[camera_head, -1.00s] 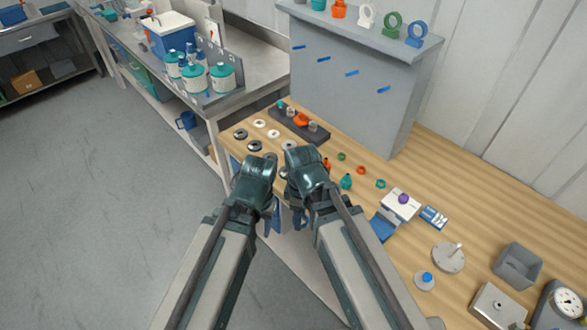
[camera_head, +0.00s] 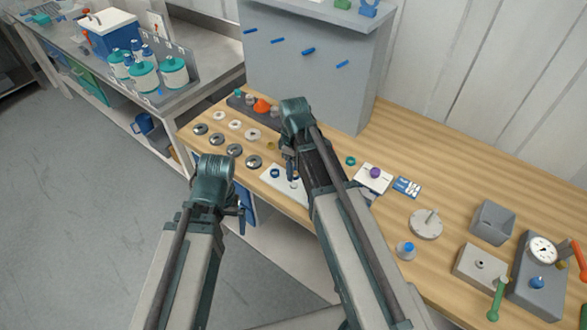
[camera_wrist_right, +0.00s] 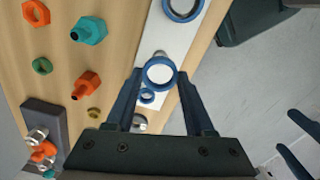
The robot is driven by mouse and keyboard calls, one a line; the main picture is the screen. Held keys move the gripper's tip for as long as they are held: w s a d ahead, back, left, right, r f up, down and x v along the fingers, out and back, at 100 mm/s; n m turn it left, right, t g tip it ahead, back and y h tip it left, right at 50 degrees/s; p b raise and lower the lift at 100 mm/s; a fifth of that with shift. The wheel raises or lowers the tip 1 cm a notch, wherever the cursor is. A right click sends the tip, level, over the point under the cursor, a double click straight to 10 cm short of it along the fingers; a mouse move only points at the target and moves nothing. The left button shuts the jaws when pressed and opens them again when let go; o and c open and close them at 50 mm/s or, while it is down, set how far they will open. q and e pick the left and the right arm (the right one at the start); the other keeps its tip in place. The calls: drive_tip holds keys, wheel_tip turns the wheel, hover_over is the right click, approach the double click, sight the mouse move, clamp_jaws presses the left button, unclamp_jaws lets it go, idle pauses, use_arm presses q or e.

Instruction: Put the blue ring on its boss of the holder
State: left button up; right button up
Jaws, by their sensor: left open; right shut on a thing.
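My right gripper (camera_wrist_right: 160,76) is shut on a blue ring (camera_wrist_right: 160,62), which sits between its fingertips in the right wrist view. The held ring is over a white plate (camera_wrist_right: 187,47). In the head view the plate (camera_head: 266,178) lies at the table's front edge, partly hidden by my right arm. Which part is the matching boss is unclear. My left gripper (camera_head: 241,222) is open, off the table's front edge.
Several metal discs (camera_head: 234,150) lie left of the plate. Orange and teal fittings (camera_wrist_right: 88,30) lie beside it in the wrist view. A dark rack (camera_wrist_right: 45,125) stands beyond them. A round grey base with a pin (camera_head: 425,224) and a gauge box (camera_head: 541,270) stand right.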

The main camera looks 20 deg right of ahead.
sight(294, 184)
drive_tip(key=shift+f, duration=0.1)
drive_tip(key=shift+f+b, duration=2.7)
drive_tip(key=shift+b, duration=0.1)
drive_tip(key=o, duration=1.4)
drive_tip(key=shift+r, duration=0.1)
wheel_tip(294, 184, up, 14)
drive_tip(key=p, duration=1.4)
drive_tip(key=shift+f, duration=0.3)
wheel_tip(294, 184, down, 13)
drive_tip(key=b, duration=1.3)
